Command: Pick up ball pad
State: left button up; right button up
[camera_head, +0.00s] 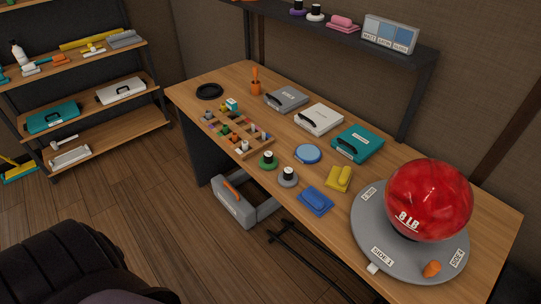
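No single thing is clearly the ball pad. Several pads lie on the workbench (445,270): a blue pad (316,200), a yellow pad (339,178), a green round pad with a black knob (268,161) and a grey round pad with a black knob (288,177). A pink pad (342,23) lies on the shelf above. A shiny red ball marked 8 LB (428,198) rests on a grey round base (375,235) with side labels, at the bench's right. Neither of my grippers shows.
Grey (286,99), white (319,118) and teal (357,143) cases line the bench's back. A compartmented wooden tray (258,152) and blue disc (308,153) sit nearer. A grey toolbox (235,205) is below the front edge.

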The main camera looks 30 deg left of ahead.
aim_at(287, 178)
jog(key=u, duration=0.9)
